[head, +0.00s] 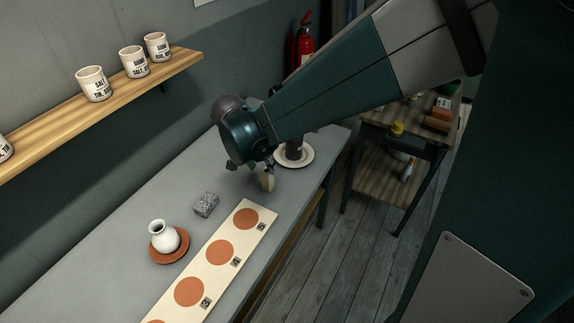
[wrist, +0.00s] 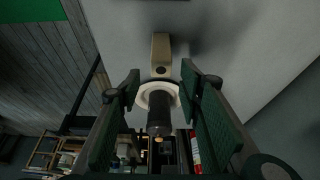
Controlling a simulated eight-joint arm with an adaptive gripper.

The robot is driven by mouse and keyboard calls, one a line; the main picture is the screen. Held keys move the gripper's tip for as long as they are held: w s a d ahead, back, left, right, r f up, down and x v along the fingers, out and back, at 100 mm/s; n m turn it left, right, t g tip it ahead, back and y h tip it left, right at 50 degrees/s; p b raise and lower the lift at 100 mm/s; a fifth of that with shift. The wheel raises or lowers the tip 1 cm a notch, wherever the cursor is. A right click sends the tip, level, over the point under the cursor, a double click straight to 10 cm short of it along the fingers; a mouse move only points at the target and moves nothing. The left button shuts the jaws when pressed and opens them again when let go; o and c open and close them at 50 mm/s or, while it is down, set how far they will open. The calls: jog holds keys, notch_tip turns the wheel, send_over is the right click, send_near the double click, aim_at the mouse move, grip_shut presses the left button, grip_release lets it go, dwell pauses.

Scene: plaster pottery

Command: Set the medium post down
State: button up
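The beige post (head: 267,182), which I take for the medium post, stands on the grey table (head: 224,180) near its right edge, below my gripper (head: 253,167). In the wrist view the post (wrist: 160,50) shows a dark round hole in its near end. My gripper's green-padded fingers (wrist: 160,78) are spread wide. The post lies between and just beyond the fingertips, with a visible gap on each side. My gripper holds nothing.
A dark cylinder (head: 293,145) stands on a white plate (head: 308,157) just beyond the post. A speckled grey block (head: 206,204), a white vase (head: 163,236) on a terracotta saucer (head: 156,258) and a board with orange discs (head: 207,271) lie nearer. Bare table lies left of the post.

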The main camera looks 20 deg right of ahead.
jog(key=s+d+r+n+t+y, duration=0.1)
jog(key=s+d+r+n, duration=0.3)
jog(key=s, duration=0.7)
jog(key=s+d+r+n+t+y, duration=0.2)
jog(key=s+d+r+n+t, duration=0.1)
jog(key=s+d+r+n, duration=0.2)
jog(key=s+d+r, duration=0.2)
jog(key=s+r, duration=0.2)
jog(key=s, duration=0.2)
jog(key=shift+s, duration=0.3)
